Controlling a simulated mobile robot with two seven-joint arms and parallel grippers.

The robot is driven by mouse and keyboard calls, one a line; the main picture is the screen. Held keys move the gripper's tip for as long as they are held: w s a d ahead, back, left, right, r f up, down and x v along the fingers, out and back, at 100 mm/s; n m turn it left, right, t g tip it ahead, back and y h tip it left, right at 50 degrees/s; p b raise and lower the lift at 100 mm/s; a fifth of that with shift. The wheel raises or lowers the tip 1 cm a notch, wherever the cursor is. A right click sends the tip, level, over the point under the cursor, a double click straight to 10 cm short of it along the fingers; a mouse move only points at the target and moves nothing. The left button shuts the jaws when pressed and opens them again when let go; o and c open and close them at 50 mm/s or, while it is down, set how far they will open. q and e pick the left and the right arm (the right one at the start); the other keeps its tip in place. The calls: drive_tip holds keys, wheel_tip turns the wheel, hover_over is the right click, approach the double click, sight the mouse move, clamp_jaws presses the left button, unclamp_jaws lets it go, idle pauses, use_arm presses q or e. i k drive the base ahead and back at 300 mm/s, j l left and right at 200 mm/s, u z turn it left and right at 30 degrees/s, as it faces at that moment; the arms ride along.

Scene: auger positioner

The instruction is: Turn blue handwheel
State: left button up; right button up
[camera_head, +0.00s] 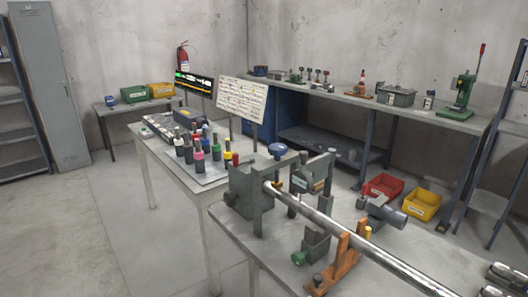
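The blue handwheel (277,149) sits on top of the grey-green block-shaped housing (252,192) at the left end of the positioner on the front table. A long steel shaft (322,222) runs from this housing toward the lower right. Nothing touches the handwheel. Dark and silver parts at the lower right corner (506,279) look like my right gripper, cut off by the picture edge and well away from the handwheel. I cannot tell whether it is open or shut. My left gripper is not in view.
An orange stand (340,262) and a grey motor-like part (383,213) are by the shaft. Colored bottles (200,153) stand on the left table, near the handwheel. A white chart board (242,99) rises behind.

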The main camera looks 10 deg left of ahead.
sight(277, 150)
drive_tip(key=j+z, duration=0.1)
drive_tip(key=z, duration=0.35)
drive_tip(key=i+j+z, duration=0.1)
drive_tip(key=z, duration=0.4)
drive_tip(key=j+z, duration=0.15)
drive_tip(key=z, duration=0.3)
drive_tip(key=j+z, duration=0.4)
drive_tip(key=k+j+z, duration=0.15)
drive_tip(key=j+z, duration=0.2)
drive_tip(key=j, duration=0.25)
drive_tip(key=k+j+z, duration=0.1)
drive_tip(key=j, duration=0.25)
drive_tip(key=k+j+z, duration=0.15)
drive_tip(key=j, duration=0.2)
drive_tip(key=k+j+z, duration=0.1)
drive_tip(key=j, duration=0.25)
drive_tip(key=k+j, duration=0.15)
drive_tip(key=j, duration=0.2)
drive_tip(key=k+j, duration=0.1)
drive_tip(key=j, duration=0.25)
drive_tip(key=k+j, duration=0.15)
drive_tip(key=j, duration=0.2)
drive_tip(key=i+j, duration=0.1)
drive_tip(key=j, duration=0.15)
drive_tip(key=i+j, duration=0.15)
drive_tip(key=j+z, duration=0.05)
drive_tip(key=j, duration=0.05)
